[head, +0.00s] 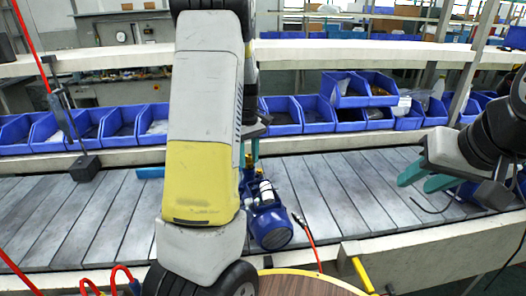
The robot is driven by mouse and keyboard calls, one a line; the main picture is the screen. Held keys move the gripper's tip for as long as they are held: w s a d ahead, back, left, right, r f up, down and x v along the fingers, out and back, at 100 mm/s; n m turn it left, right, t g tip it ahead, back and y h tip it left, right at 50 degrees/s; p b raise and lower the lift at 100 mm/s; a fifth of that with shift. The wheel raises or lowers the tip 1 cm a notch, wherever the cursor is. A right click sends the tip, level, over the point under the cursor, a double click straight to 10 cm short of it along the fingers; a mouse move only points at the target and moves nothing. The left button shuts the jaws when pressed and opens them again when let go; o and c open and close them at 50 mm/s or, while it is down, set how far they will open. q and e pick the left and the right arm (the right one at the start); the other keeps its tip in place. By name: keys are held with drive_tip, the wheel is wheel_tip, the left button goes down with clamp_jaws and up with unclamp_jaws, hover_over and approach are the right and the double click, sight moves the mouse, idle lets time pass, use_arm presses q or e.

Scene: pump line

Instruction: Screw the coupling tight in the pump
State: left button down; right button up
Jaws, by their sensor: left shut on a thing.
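The blue pump (270,228) stands on the slatted conveyor, partly hidden behind my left arm. My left gripper (253,152) is right above it, pointing down, and my own arm covers much of it. It is shut on a small brass-coloured piece, which looks like the coupling (248,162), at the top of the pump. How far the coupling sits in the pump I cannot tell. My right gripper (424,178) is to the right, over the conveyor, with its green fingers apart and nothing visible between them.
Several blue bins (282,115) line the shelf behind the conveyor (345,190). Another blue object (468,192) lies on the conveyor behind my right gripper. A red-tipped lead (308,232) is close to the pump's right. A round wooden surface (300,285) is in front.

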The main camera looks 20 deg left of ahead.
use_arm(q)
drive_tip(key=shift+f, duration=0.2)
drive_tip(key=c, duration=0.9)
unclamp_jaws()
drive_tip(key=shift+r, duration=3.05)
drive_tip(key=shift+r, duration=0.1)
wheel_tip(320, 180, up, 8)
drive_tip(key=shift+f, duration=0.2)
